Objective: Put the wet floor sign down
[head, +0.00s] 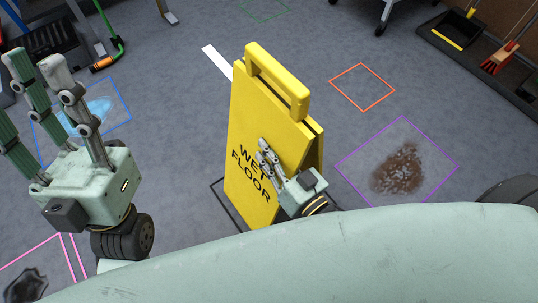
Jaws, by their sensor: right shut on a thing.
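The yellow wet floor sign (258,150) stands upright near the middle of the head view, its handle at the top and its panels slightly apart at the right edge. Its lower end is over a dark outlined square on the floor; I cannot tell whether it touches the floor. My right gripper (268,158) is at the sign's lower right and shut on it, its fingers lying against the lettered face. My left gripper (52,100) is raised at the left, fingers spread, open and empty, well apart from the sign.
Floor outlines surround the sign: blue with a puddle (98,106), orange (362,87), purple with a brown stain (398,168), and pink with a dark stain (25,287). A red broom (498,58) lies at the right. A green-handled tool (115,50) lies at the upper left.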

